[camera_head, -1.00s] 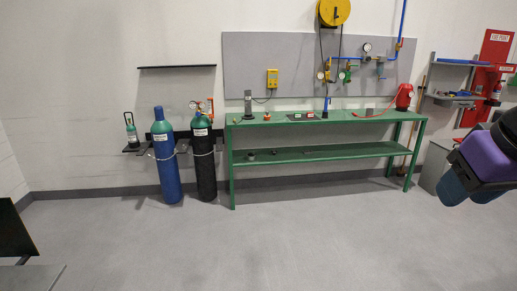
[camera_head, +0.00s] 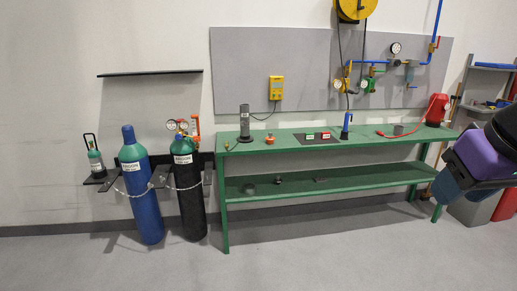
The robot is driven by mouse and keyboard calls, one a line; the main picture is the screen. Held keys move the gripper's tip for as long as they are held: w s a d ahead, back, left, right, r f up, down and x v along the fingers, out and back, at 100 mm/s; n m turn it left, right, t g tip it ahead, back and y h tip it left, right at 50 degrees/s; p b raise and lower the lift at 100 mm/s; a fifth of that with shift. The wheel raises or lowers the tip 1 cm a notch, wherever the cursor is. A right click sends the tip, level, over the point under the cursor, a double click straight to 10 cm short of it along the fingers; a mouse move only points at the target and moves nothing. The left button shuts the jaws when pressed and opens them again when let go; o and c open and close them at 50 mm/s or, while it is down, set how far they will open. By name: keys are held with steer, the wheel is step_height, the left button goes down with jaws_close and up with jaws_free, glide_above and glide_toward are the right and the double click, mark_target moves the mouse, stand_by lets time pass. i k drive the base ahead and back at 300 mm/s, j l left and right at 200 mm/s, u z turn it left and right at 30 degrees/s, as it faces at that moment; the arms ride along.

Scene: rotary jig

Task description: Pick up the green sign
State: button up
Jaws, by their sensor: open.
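A small green sign (camera_head: 309,136) lies on a dark flat plate (camera_head: 318,142) on top of the green bench (camera_head: 275,147). A small red sign (camera_head: 325,135) lies just right of it on the same plate. Part of my arm, purple, blue and black, shows at the right edge, well to the right of the sign and nearer to me. I cannot make out my gripper's fingers in this view.
A blue cylinder (camera_head: 141,190) and a black one (camera_head: 189,190) stand chained left of the bench. A dark upright post (camera_head: 245,122), a blue torch-like tool (camera_head: 347,121) and a red container (camera_head: 437,109) stand on the bench. The floor (camera_head: 310,262) in front is clear.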

mark_target(309, 137)
steer(key=i+j+z, duration=0.15)
steer(key=i, duration=0.55)
steer(key=i+j+z, duration=0.15)
steer(key=i, duration=0.5)
steer(key=i+j, duration=0.25)
steer(key=i, duration=0.3)
steer(key=i+j+u, duration=0.1)
steer(key=i, duration=0.45)
steer(key=i+j, duration=0.3)
steer(key=i, duration=0.25)
steer(key=i+j+u, duration=0.1)
steer(key=i, duration=0.45)
steer(key=j, duration=0.1)
